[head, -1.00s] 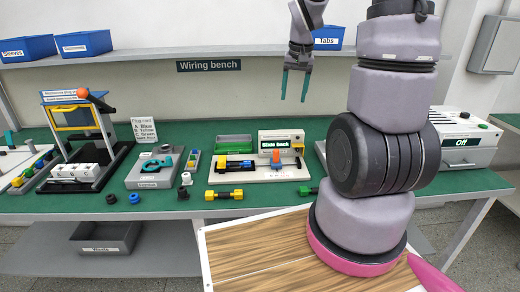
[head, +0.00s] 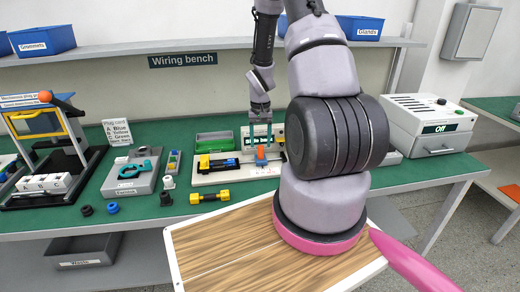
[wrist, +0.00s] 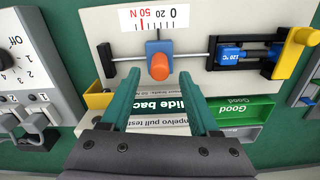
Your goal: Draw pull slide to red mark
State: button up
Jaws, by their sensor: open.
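The pull slide is a small blue block with an orange knob (wrist: 159,66) on a thin metal rail, and the knob also shows in the head view (head: 261,154). Beside it is a white scale (wrist: 150,18), upside down in the wrist view, with a red mark near 50 N. The block stands close to the scale's lower numbers. My gripper (wrist: 160,76) is open, its teal fingers on either side of the knob in the picture, with no contact visible. In the head view my gripper (head: 260,143) points down at the slide. The "Slide back" display (wrist: 155,106) is partly covered by the fingers.
A green tray (head: 214,144) lies behind the tester. A yellow-black plug (head: 210,196) lies in front. A grey box reading "Off" (head: 435,120) stands at the right.

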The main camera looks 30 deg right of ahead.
aim_at(261, 148)
jog(key=shift+f, duration=1.8)
grip_shut()
